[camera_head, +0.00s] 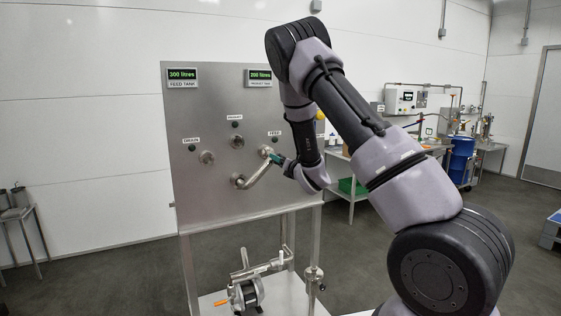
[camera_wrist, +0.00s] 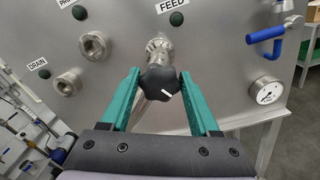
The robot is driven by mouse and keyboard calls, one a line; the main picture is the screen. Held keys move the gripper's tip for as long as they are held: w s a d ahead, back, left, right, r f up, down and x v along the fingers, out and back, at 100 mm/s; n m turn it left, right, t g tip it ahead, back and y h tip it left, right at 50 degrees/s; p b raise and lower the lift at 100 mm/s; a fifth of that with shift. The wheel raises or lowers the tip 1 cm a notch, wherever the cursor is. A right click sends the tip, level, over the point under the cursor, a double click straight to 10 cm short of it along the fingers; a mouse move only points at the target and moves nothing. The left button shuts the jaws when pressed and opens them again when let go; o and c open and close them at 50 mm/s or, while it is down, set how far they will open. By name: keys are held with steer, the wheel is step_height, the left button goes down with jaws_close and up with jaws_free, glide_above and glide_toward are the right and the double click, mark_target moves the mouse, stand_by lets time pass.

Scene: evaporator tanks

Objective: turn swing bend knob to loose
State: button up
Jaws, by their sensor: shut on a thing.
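The swing bend knob (camera_wrist: 160,82) is a black lobed knob with a white line mark, in the middle of the wrist view. It sits at the end of the metal swing bend by the port labelled FEED. My gripper (camera_wrist: 158,85) has its two green fingers on either side of the knob, shut on it. In the head view the swing bend (camera_head: 258,174) is a curved steel pipe on the panel, running from a lower left port up to the FEED port. My gripper (camera_head: 277,158) is at its upper right end; the knob is mostly hidden there.
The steel panel (camera_head: 220,110) has other open ports, one by the DRAIN label (camera_wrist: 68,85). A blue-handled valve (camera_wrist: 266,36) and a round gauge (camera_wrist: 267,92) are to the right of the gripper. A pump (camera_head: 243,294) stands below the panel.

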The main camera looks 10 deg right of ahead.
stand_by(0.5)
steer(key=o, duration=1.3)
steer(key=shift+o, duration=0.2)
steer(key=v, duration=1)
steer(key=shift+s, duration=0.4)
steer(key=shift+d, duration=0.1)
